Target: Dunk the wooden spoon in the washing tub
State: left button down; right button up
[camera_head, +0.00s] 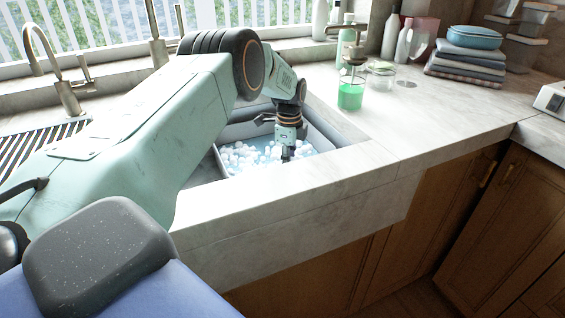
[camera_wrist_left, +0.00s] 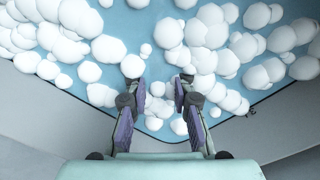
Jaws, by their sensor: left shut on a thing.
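The washing tub (camera_head: 240,131) is set in the counter and holds blue water with white foam (camera_head: 245,157). My left arm reaches over the counter edge, and my left gripper (camera_head: 287,153) points down into the tub, with its tips at the foam. In the left wrist view the gripper (camera_wrist_left: 160,92) is over the water near the tub's wall (camera_wrist_left: 35,108), with foam clumps around its fingers. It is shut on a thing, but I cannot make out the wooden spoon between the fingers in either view. My right gripper is not in view.
A green soap dispenser (camera_head: 351,92) and a small glass jar (camera_head: 381,75) stand right of the tub. Folded cloths (camera_head: 466,66) and bottles (camera_head: 391,38) are at the back right. Taps (camera_head: 66,90) stand at the left. The counter's front right (camera_head: 430,120) is clear.

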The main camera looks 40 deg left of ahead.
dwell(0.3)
pick_arm(q)
notch_tip(320, 180, up, 13)
jog(key=p, duration=0.9)
jog(key=shift+f+p, duration=0.2)
jog(key=shift+p, duration=0.1)
dwell(0.4)
dwell(2.4)
